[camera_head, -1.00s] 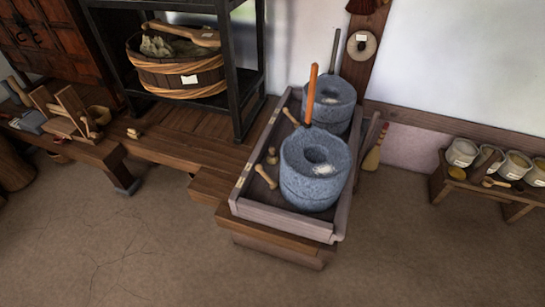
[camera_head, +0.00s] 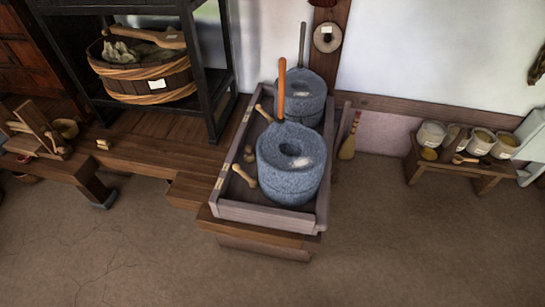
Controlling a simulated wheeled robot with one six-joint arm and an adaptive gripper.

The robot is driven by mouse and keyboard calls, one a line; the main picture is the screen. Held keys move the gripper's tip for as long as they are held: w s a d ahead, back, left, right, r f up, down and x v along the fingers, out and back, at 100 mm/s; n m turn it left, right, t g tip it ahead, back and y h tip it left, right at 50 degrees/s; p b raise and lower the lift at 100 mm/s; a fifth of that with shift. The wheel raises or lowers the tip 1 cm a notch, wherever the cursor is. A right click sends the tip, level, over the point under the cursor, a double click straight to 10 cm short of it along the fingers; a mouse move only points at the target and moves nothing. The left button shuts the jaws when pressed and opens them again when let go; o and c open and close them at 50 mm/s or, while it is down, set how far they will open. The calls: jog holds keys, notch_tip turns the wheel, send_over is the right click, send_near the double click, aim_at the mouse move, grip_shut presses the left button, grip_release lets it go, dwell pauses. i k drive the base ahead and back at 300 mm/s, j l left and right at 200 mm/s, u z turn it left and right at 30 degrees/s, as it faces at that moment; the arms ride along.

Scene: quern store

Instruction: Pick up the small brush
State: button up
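My gripper is not in view.
The trough (camera_head: 262,217) holds two grey stone querns (camera_head: 291,170), one with an orange handle, and small wooden tools. A low bench (camera_head: 485,171) with several pots stands at right. A black shelf (camera_head: 215,110) with a wooden tub (camera_head: 150,82) stands at left. The front floor is clear.

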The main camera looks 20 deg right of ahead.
aim_at(250, 156)
jog(key=i+j+z, duration=0.25)
jog(key=i+j, duration=0.25)
jog(key=i+j+z, duration=0.25)
jog(key=i+j, duration=0.2)
jog(key=j, duration=0.25)
jog(key=i+j+z, duration=0.25)
jog(key=i+j, duration=0.2)
jog(key=j, duration=0.25)
jog(key=i+j+z, duration=0.15)
jog(key=j, duration=0.25)
jog(key=i+j+z, duration=0.1)
jog(key=j, duration=0.3)
jog(key=i, duration=0.05)
